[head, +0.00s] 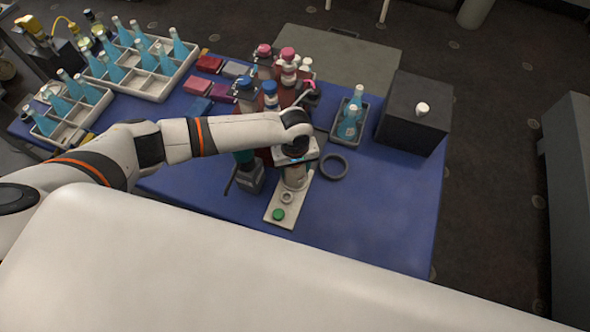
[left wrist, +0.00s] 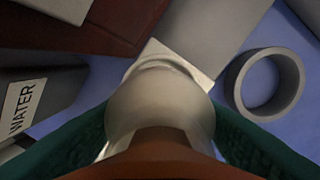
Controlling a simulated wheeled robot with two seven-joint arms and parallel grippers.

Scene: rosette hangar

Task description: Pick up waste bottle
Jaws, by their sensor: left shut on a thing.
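My left gripper (head: 294,163) points down over the front middle of the blue table, above a cream strip (head: 280,212). It is shut on a pale, rounded bottle (head: 295,178), which looks like the waste bottle; no label on it is readable. In the left wrist view the green fingers stand on both sides of the pale bottle body (left wrist: 160,105), with a brown-orange part nearest the camera. Whether the bottle touches the strip is hard to tell. My right gripper is not in view.
A grey ring (head: 335,167) lies just right of the bottle. A green cap (head: 278,214) is on the strip. A dark container labelled WATER (left wrist: 22,108) stands close left. Racks of blue bottles (head: 150,83) are far left; a black box (head: 412,125) is right. The right front table is clear.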

